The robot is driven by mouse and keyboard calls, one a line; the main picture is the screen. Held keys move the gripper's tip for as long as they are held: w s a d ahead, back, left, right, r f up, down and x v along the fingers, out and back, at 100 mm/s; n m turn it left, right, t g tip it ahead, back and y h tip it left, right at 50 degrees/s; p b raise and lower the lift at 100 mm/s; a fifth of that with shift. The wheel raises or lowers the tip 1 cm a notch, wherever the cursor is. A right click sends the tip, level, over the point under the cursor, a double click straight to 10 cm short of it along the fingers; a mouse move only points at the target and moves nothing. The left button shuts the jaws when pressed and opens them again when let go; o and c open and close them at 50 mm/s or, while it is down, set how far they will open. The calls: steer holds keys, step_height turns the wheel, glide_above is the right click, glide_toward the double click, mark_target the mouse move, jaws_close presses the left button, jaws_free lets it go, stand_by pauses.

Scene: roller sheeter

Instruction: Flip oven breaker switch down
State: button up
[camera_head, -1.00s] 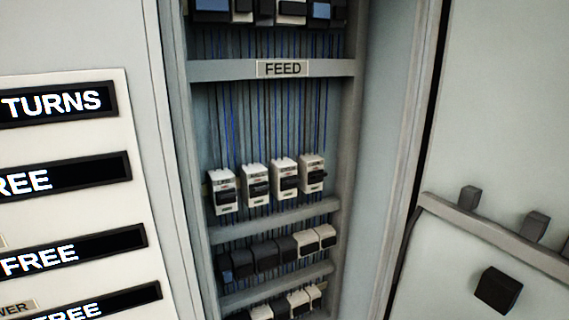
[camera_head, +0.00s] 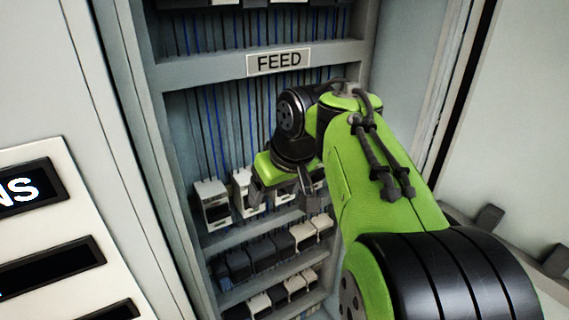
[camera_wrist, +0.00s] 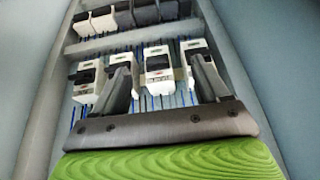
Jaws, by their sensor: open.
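A row of white breakers with black switches sits in the cabinet under the FEED sign. In the head view the left breaker (camera_head: 212,205) is clear, the second breaker (camera_head: 243,190) is partly covered, and my arm hides much of the others. My gripper (camera_head: 281,192) is open and empty in front of the row. In the wrist view its fingers (camera_wrist: 160,68) stand apart, with one white breaker (camera_wrist: 158,75) showing between them and others partly behind them. Contact cannot be judged. The breaker labels are too small to read, so I cannot tell which is the oven breaker.
The FEED sign (camera_head: 279,62) is on a crossbar above. Rows of dark and white switches (camera_head: 262,255) sit below, also seen in the wrist view (camera_wrist: 135,13). Cabinet side walls flank the row. A display panel (camera_head: 45,230) stands at the left.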

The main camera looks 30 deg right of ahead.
steer(key=w+d+r+p, duration=0.2)
steer(key=d, duration=0.4)
steer(key=w+d+r+p, duration=0.2)
steer(key=d+r+p, duration=0.1)
steer(key=d, duration=0.3)
steer(key=shift+g, duration=0.3)
steer(key=b+x, duration=0.1)
steer(key=x, duration=0.4)
steer(key=b+x, duration=0.2)
steer(key=x, duration=0.3)
steer(key=b+x, duration=0.2)
steer(key=x, duration=0.4)
steer(key=shift+s+a+f, duration=0.1)
steer(key=shift+s+a, duration=0.05)
steer(key=shift+a, duration=0.1)
steer(key=c, duration=1.1)
steer(key=shift+o, duration=0.2)
